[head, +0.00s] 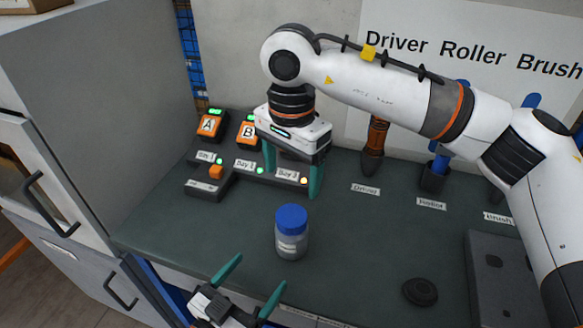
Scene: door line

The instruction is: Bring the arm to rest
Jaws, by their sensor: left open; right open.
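My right arm comes in from the right and bends down over the green worktop (350,235). Its gripper (292,178) points down at the third bay of the charging dock (250,172). Its teal fingers are open, one on each side of that bay. What is between them is mostly hidden by the gripper body, so I cannot tell whether they touch anything. My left gripper (256,275) is open and empty at the bottom, in front of the worktop's near edge.
Orange-faced blocks A (209,125) and B (247,131) stand behind the dock. A blue-capped jar (291,235) stands in front of it. A driver (374,148) and a blue roller (438,167) stand at the back. A black disc (420,291) lies front right. A grey cabinet borders the left.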

